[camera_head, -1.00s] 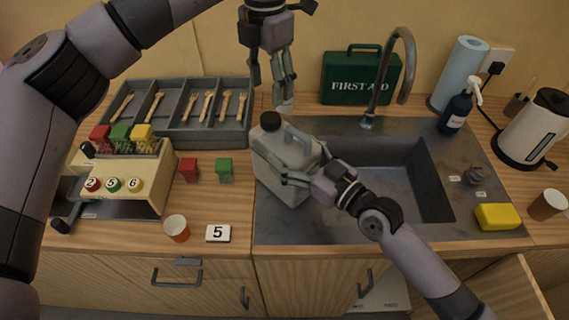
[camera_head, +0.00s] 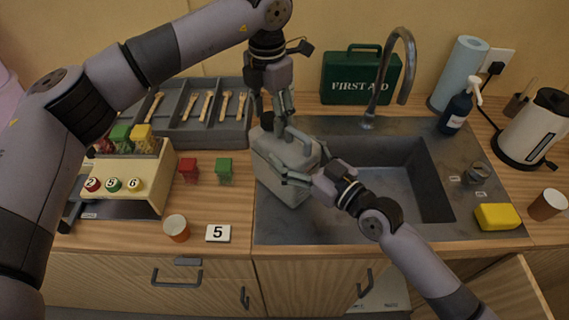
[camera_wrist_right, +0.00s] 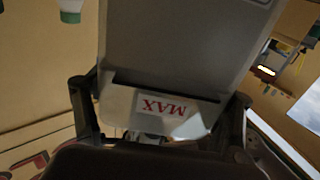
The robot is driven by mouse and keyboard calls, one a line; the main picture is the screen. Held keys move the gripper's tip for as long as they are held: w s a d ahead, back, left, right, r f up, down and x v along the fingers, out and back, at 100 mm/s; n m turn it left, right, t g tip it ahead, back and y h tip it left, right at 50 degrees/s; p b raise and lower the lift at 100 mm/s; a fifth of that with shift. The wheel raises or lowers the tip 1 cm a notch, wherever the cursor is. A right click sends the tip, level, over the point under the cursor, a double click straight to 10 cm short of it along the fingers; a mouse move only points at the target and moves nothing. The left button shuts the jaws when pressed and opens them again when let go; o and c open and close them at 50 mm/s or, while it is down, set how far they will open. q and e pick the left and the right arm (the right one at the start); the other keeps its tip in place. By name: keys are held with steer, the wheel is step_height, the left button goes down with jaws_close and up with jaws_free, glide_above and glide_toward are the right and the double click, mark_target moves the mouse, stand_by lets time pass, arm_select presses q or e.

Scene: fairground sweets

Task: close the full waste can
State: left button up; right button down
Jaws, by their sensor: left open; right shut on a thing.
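The waste can (camera_head: 268,170) is a grey jerrycan with a moulded handle and a dark cap (camera_head: 267,118) at its top left. It stands at the left edge of the sink unit. My left gripper (camera_head: 272,112) is open, pointing down at the cap, with its fingers partly hiding it; I cannot tell whether they touch it. My right gripper (camera_head: 292,172) is shut on the can from the right side. The right wrist view shows the can (camera_wrist_right: 180,50) with a red "MAX" label between the fingers of this gripper (camera_wrist_right: 160,115).
The sink basin (camera_head: 385,185) and tap (camera_head: 400,60) lie to the right. A first aid case (camera_head: 350,75) stands behind.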

steer(key=shift+r, duration=0.1)
arm_select(q)
steer(key=c, duration=1.2)
steer(key=o, duration=1.4)
steer(key=shift+c, duration=0.2)
step_height(320, 180, up, 12)
arm_select(e)
jaws_free()
